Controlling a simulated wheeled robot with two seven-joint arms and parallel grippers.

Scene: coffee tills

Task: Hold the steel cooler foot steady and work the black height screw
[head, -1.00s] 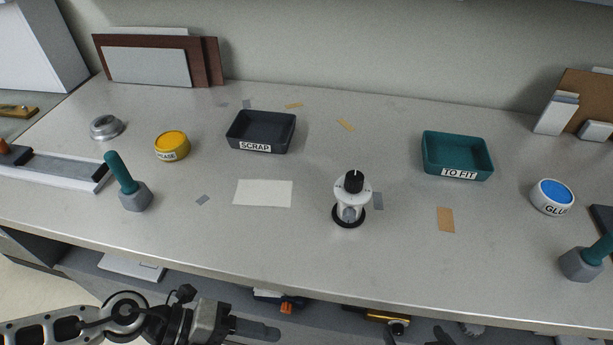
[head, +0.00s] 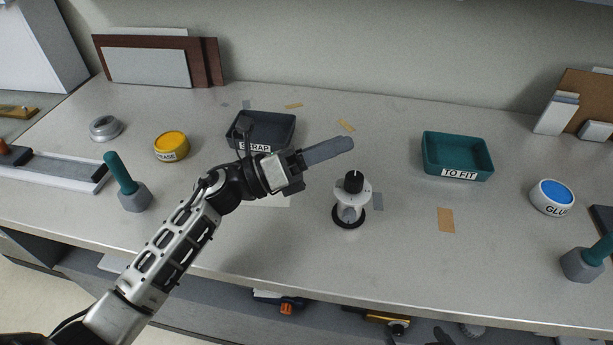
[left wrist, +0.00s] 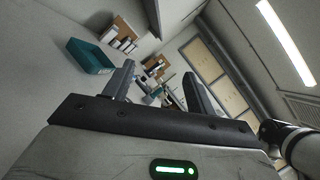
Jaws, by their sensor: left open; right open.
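The cooler foot (head: 344,208) stands upright on the counter, right of the picture's middle in the head view. It is a pale grey metal body on a round black base. The black height screw (head: 353,182) sits on top as a knob with a white mark. My left gripper (head: 348,144) is open and empty. In the head view its fingers reach right and its tips show just above the black screw, apart from it. In the left wrist view its two fingers (left wrist: 158,90) are spread, and the foot does not show. My right gripper is not in view.
A dark SCRAP tray (head: 283,131) and a white sheet (head: 275,200) are partly behind my left arm. A teal TO FIT tray (head: 430,155) and a glue tub (head: 551,197) stand right. A teal-handled tool (head: 121,175) stands left. The counter right of the foot is mostly clear.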

